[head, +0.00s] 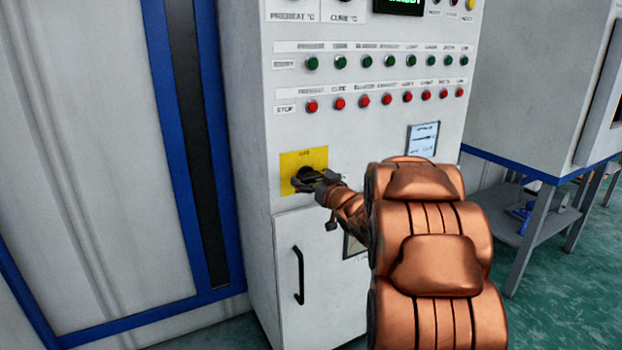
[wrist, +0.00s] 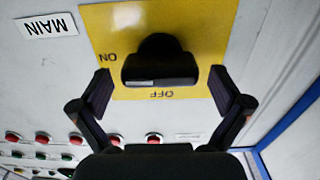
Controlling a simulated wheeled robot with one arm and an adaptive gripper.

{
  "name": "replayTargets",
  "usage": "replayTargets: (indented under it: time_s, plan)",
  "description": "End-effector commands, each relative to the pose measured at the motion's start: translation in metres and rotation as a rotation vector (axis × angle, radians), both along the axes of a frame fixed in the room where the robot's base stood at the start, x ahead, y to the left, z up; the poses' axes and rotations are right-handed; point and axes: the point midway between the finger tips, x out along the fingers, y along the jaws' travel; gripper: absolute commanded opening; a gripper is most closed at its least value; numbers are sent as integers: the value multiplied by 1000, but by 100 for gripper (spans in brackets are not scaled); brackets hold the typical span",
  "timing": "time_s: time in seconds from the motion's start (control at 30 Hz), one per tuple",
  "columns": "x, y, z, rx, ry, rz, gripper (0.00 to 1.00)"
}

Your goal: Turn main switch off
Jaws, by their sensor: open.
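The main switch is a black rotary knob (wrist: 160,64) on a yellow plate (wrist: 203,20), marked ON and OFF, on the white control cabinet. In the wrist view my gripper (wrist: 164,92) is open, with one finger on each side of the knob and visible gaps between. The view is upside down; the knob's bar lies across, near the OFF label. A MAIN label (wrist: 47,26) is beside the plate.
Rows of green buttons (head: 363,61) and red buttons (head: 387,99) are above the switch on the cabinet. A black door handle (head: 299,275) is below it. A grey table (head: 545,215) stands to the right over green floor.

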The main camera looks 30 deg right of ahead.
Motion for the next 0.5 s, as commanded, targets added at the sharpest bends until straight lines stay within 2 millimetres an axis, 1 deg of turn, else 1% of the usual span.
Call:
replayTargets:
  time_s: [0.1,0.37,0.4,0.5]
  plan:
    - [5,0,-1,0,2,0,100]
    - [6,0,-1,1,2,0,100]
    - [6,0,-1,0,1,0,99]
    - [6,-1,-1,0,1,0,89]
